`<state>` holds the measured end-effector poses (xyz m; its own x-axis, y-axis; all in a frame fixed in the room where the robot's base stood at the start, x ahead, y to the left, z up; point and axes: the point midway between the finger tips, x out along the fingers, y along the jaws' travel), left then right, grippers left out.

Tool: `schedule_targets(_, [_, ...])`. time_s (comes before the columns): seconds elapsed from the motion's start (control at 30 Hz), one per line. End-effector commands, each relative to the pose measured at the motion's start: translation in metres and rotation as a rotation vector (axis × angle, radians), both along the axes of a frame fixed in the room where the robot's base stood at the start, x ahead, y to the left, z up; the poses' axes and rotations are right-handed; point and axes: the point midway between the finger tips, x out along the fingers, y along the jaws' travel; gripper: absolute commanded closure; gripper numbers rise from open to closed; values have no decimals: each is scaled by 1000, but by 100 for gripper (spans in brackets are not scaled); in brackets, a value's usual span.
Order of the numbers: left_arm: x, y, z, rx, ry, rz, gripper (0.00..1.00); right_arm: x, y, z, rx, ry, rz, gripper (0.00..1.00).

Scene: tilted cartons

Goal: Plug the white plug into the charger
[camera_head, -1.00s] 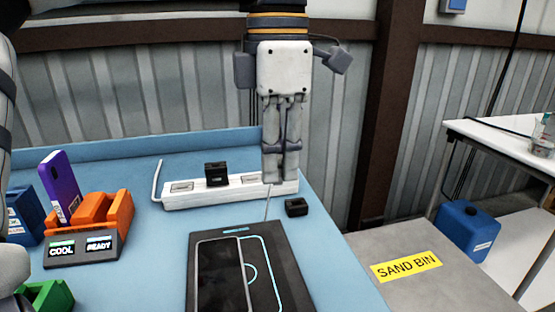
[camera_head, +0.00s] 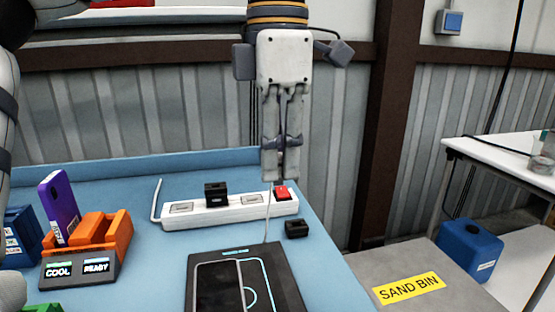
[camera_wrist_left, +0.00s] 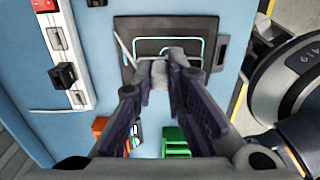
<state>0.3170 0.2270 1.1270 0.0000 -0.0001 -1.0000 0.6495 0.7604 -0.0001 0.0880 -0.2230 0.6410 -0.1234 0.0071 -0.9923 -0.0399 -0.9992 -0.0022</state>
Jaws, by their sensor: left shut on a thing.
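My left gripper (camera_head: 281,178) points down above the right end of the power strip and is shut. A thin white cable (camera_head: 267,215) runs from the black pad up to its fingertips, so it appears shut on the white plug, itself mostly hidden by the fingers. In the left wrist view the closed fingertips (camera_wrist_left: 160,72) show in front of the black pad (camera_wrist_left: 200,50). A black block (camera_head: 215,194), perhaps the charger, sits upright on the power strip (camera_head: 232,213), apart from the gripper. It also shows in the left wrist view (camera_wrist_left: 64,76). My right gripper is not in view.
A second black block (camera_head: 296,229) lies right of the strip. A black pad with a phone outline (camera_head: 285,268) lies in front. An orange cradle (camera_head: 115,230) and purple phone (camera_head: 58,205) stand at left. A red switch (camera_head: 283,193) is below the gripper.

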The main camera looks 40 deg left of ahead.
Motion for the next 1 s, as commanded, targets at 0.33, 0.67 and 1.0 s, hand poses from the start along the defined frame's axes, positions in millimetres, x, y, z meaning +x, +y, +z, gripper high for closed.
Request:
schedule_targets(0.33, [0,0,-23,0,1,0,100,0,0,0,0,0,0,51])
schedule_targets(0.67, [0,0,-48,1,1,0,100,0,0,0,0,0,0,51])
schedule_targets(1.0, [0,0,-53,0,0,0,100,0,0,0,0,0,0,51])
